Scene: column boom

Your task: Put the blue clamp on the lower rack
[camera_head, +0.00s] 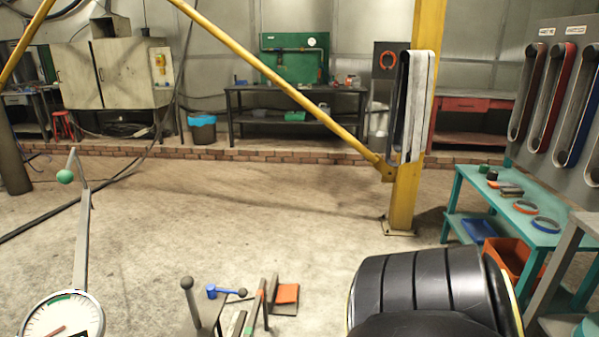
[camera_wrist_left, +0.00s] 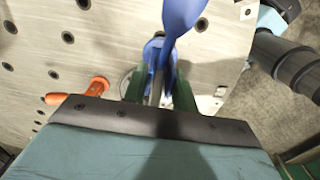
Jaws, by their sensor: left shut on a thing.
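In the left wrist view my left gripper (camera_wrist_left: 160,94) has two green fingers shut on the blue clamp (camera_wrist_left: 181,17). Its blue part rises above the fingers, and more blue shows between them. Behind it is a pale metal plate with holes (camera_wrist_left: 95,45); I cannot tell whether the clamp touches it. In the head view a small blue piece (camera_head: 226,292) shows low at the centre; I cannot tell if it is the same clamp. A teal rack (camera_head: 462,187) stands at the right, with a lower shelf (camera_head: 456,226). My right gripper is not in view.
An orange-handled tool (camera_wrist_left: 75,92) lies left of the fingers in the wrist view. In the head view rings (camera_head: 526,207) lie on the rack top, and a blue tray (camera_head: 478,230) and orange bin (camera_head: 508,258) are below. A yellow column (camera_head: 404,205) stands beyond. Open floor lies left.

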